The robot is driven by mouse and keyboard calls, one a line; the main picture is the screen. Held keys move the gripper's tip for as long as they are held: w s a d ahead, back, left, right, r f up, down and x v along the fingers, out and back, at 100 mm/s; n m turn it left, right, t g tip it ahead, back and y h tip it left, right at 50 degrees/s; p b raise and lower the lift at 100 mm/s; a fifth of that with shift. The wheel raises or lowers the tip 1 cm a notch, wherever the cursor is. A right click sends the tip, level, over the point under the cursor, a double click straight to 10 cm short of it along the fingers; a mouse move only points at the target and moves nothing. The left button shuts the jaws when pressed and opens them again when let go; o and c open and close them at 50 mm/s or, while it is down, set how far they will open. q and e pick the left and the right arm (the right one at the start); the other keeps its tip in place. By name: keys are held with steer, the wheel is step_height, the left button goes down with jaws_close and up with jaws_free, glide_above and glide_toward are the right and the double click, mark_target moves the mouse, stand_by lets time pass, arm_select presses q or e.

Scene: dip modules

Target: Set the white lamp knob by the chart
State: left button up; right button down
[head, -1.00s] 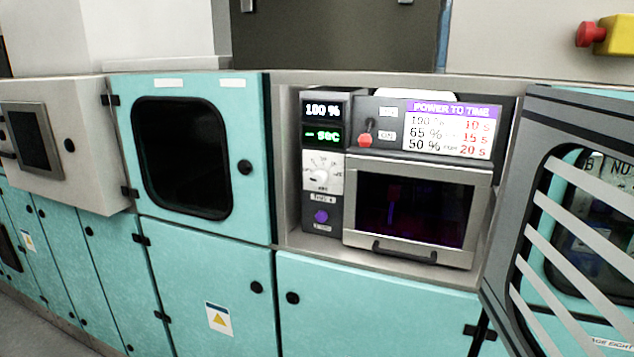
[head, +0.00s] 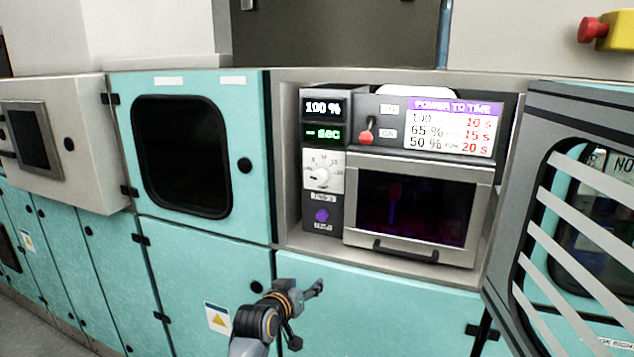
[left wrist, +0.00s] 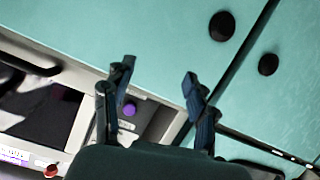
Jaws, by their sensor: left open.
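The white lamp knob (head: 319,177) sits on a white dial plate on the left panel of the lamp unit; I cannot read its exact setting. The chart (head: 449,128), headed POWER TO TIME, lists 100 % with 10 s, 65 % with 15 s and 50 % with 20 s. The power display (head: 323,108) reads 100 %, and the green display (head: 323,133) shows dashes and sec. My left gripper (head: 303,315) is open and empty, below and in front of the unit. In the left wrist view its fingers (left wrist: 158,98) stand apart, with the purple button (left wrist: 129,109) behind them. The knob is not clearly visible there.
A red toggle switch (head: 366,134) is beside the chart. The dark-windowed chamber door (head: 411,206) has a bar handle (head: 405,252). An open slatted door (head: 560,220) stands at the right. Teal cabinet doors (head: 190,150) lie left and below.

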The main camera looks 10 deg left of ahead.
mark_target(317, 179)
arm_select(q)
step_height(317, 179, up, 23)
steer(key=s+a+t, duration=0.1)
steer(key=s+t, duration=0.1)
steer(key=t, duration=0.2)
steer(key=shift+h, duration=0.3)
steer(key=w+p, duration=0.1)
steer(key=w, duration=0.3)
steer(key=w+d+p, duration=0.1)
steer(key=w, duration=0.3)
steer(key=w+p, duration=0.1)
steer(key=w, duration=0.3)
steer(key=shift+w+d+r, duration=0.1)
steer(key=shift+w+d, duration=0.05)
steer(key=shift+w+d+p, duration=0.1)
steer(key=shift+w+p, duration=0.25)
steer(key=shift+w, duration=0.35)
steer(key=shift+c, duration=0.4)
steer(key=c, duration=1.1)
